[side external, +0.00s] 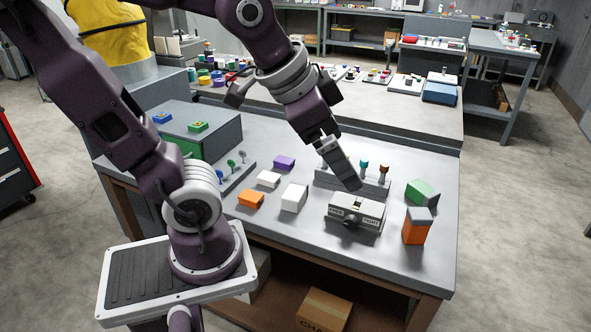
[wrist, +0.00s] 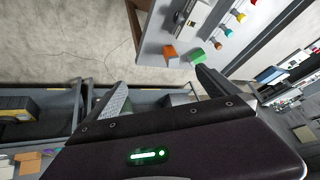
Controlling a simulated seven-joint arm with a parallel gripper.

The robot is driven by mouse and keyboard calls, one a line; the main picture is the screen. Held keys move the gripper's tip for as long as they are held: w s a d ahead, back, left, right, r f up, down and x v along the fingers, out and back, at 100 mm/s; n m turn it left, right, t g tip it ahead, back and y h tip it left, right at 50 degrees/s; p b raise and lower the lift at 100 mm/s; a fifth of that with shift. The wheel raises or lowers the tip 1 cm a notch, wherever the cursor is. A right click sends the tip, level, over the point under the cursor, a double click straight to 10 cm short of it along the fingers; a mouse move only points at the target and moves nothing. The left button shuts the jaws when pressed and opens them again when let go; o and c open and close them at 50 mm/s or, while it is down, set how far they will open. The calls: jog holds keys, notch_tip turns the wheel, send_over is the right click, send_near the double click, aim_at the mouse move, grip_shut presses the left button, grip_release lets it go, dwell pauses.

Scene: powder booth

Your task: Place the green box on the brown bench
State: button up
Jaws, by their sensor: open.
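A green box (side external: 421,194) with a grey end lies on the right part of a grey-topped bench (side external: 270,225). The bench has brown framing and a brown lower shelf (side external: 283,283). I cannot tell whether this is the brown bench of the task. The green box also shows in the wrist view (wrist: 196,55), beside an orange box (wrist: 171,52). My gripper (side external: 343,170) is above the bench, left of the green box and apart from it. In the wrist view its two fingers (wrist: 162,96) are spread, with no object held between them.
An upright orange box (side external: 416,231) stands just in front of the green box. A grey device with a black knob (side external: 356,213) and a rack of coloured knobs (side external: 352,180) sit to its left. White, orange and purple blocks lie mid-bench. Bare top shows along the front edge.

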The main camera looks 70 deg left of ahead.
jog(key=s+n, duration=0.1)
jog(key=s, duration=0.1)
jog(key=s+d+n, duration=0.1)
jog(key=s, duration=0.2)
jog(key=s+d+f+g, duration=0.1)
jog(key=s, duration=0.2)
jog(key=shift+d+n, duration=0.1)
jog(key=shift+n, duration=0.3)
jog(key=c, duration=0.6)
jog(key=shift+c, duration=0.5)
jog(key=shift+w, duration=0.1)
jog(key=w+a+r+n+g+h, duration=0.1)
jog(key=w+r+n+h, duration=0.3)
jog(key=w, duration=0.7)
jog(key=n+g+y, duration=0.3)
jog(key=n+y, duration=0.1)
jog(key=n, duration=0.9)
send_over(423, 188)
jog(key=s+d, duration=0.1)
jog(key=s, duration=0.3)
notch_tip(423, 188, down, 19)
jog(key=shift+y, duration=0.4)
jog(key=w+f, duration=0.1)
jog(key=f, duration=0.3)
jog(key=w+f, duration=0.1)
jog(key=f, duration=0.3)
jog(key=w+a+f, duration=0.1)
jog(key=w+f, duration=0.1)
jog(key=f, duration=0.2)
